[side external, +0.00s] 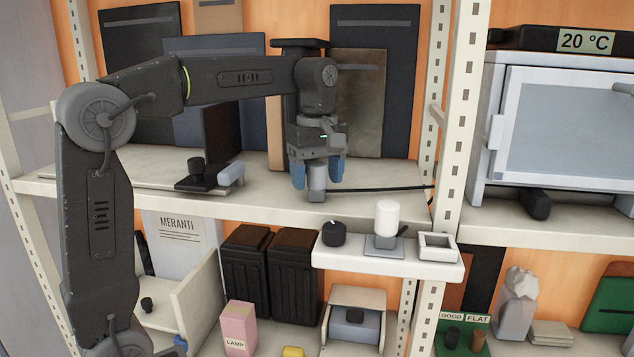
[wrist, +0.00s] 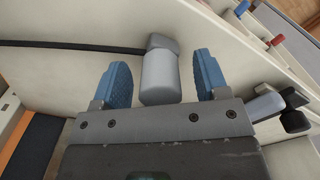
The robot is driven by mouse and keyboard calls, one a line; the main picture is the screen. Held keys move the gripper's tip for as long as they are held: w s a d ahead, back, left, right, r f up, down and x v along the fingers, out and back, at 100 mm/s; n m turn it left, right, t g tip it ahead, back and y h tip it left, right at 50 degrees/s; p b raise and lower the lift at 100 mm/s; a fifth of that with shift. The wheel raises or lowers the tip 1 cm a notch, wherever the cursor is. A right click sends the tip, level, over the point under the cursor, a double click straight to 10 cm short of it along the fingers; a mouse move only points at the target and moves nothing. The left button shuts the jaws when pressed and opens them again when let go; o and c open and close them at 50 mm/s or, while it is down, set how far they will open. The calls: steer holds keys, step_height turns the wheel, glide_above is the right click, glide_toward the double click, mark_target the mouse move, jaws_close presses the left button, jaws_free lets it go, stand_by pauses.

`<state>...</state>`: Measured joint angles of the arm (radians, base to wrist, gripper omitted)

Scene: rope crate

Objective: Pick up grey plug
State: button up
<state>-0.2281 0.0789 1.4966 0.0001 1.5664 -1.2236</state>
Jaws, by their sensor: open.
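The grey plug (side external: 317,180) stands on the upper shelf near its front edge, with a black cable leading off to the right. In the wrist view the grey plug (wrist: 160,75) lies between the two blue fingers, with a visible gap on each side. My gripper (side external: 318,174) points down over the plug, its blue fingertips on either side of it. In the wrist view my gripper (wrist: 163,80) is open and holds nothing.
A black cable (side external: 385,188) runs along the shelf to the right upright. A black fixture with a light grey cylinder (side external: 231,174) stands left of the plug. Dark panels (side external: 357,100) lean behind my gripper. A small white ledge (side external: 345,256) with several items sits below.

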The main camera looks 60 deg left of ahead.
steer(key=shift+f, duration=0.25)
steer(key=shift+c, duration=0.4)
steer(key=c, duration=1.1)
steer(key=shift+r, duration=0.1)
